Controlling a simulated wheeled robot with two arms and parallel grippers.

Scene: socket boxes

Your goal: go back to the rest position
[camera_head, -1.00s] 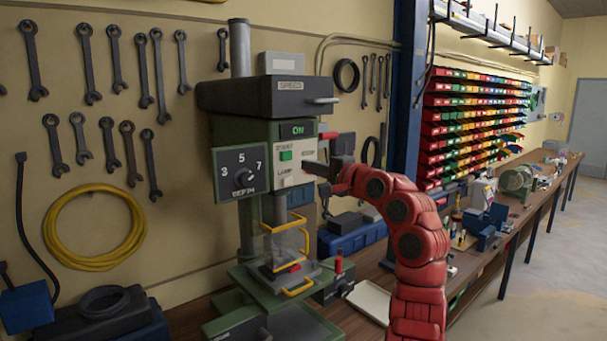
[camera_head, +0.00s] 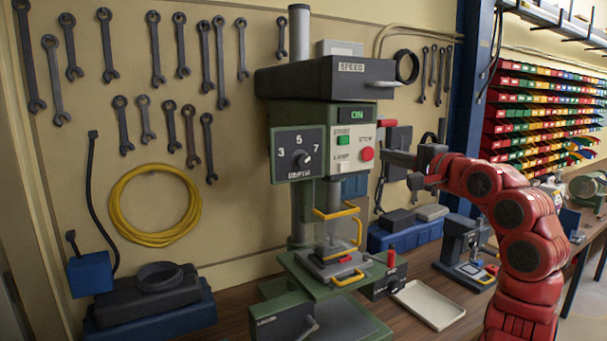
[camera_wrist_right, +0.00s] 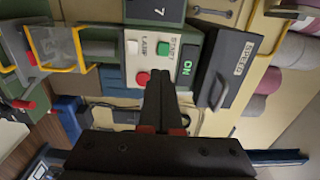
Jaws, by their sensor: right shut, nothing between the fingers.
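My right gripper (camera_head: 398,160) is shut and empty, at the end of my red right arm. In the head view it is to the right of the drill press control panel (camera_head: 356,150), a little apart from the red stop button (camera_head: 367,154). In the right wrist view the shut fingers (camera_wrist_right: 160,97) point at the panel, which shows a green start button (camera_wrist_right: 164,50) and the red button (camera_wrist_right: 142,78). The panel reads ON. My left gripper is not in view.
The green drill press (camera_head: 330,275) stands on the wooden bench, with a yellow-framed clear guard (camera_head: 338,230) over its table. A white tray (camera_head: 428,304), a blue case (camera_head: 405,234) and a small grey machine (camera_head: 465,250) are to its right. Wrenches hang on the wall.

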